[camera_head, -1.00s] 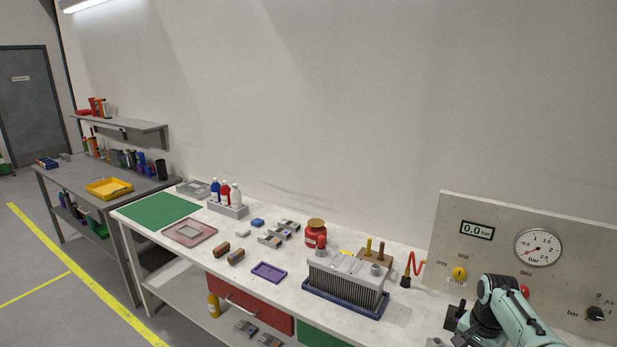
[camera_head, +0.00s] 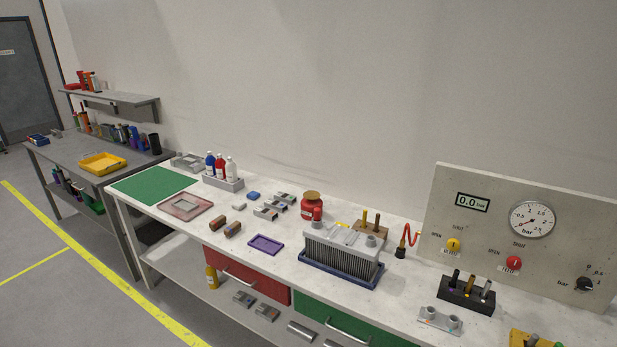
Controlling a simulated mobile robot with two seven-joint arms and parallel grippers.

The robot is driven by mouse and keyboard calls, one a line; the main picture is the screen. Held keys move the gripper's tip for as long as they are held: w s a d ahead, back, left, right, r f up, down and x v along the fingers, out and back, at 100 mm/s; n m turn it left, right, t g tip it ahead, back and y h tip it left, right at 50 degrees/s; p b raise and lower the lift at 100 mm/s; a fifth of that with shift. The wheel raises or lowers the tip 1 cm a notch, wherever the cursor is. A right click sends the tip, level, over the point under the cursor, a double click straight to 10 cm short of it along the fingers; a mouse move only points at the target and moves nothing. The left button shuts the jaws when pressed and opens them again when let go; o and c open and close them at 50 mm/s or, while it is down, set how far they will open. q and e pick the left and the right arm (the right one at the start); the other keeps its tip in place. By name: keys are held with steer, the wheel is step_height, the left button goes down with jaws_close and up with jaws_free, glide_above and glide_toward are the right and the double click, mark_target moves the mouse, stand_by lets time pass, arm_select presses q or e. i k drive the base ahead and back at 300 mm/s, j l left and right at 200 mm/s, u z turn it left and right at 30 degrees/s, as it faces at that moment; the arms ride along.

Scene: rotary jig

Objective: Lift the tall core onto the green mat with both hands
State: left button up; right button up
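The tall core (camera_head: 343,250) is a grey finned block with a lighter top and stubs. It stands upright on a dark blue tray (camera_head: 333,276) on the white workbench, right of the middle. The green mat (camera_head: 154,185) lies flat and bare at the far left end of the same bench. Neither of my grippers shows in the head view now.
Between core and mat lie a purple tray (camera_head: 266,244), brown blocks (camera_head: 232,229), a pinkish frame (camera_head: 184,205) and small grey parts. A red jar (camera_head: 312,207) and a wooden stand (camera_head: 371,234) are behind the core. A gauge panel (camera_head: 522,232) stands at right.

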mark_target(149, 185)
steer(key=i+j+z, duration=0.25)
steer(key=j+z, duration=0.2)
steer(key=j, duration=0.15)
steer(key=i+j+z, duration=0.25)
steer(key=k+j, duration=0.05)
steer(key=j, duration=0.05)
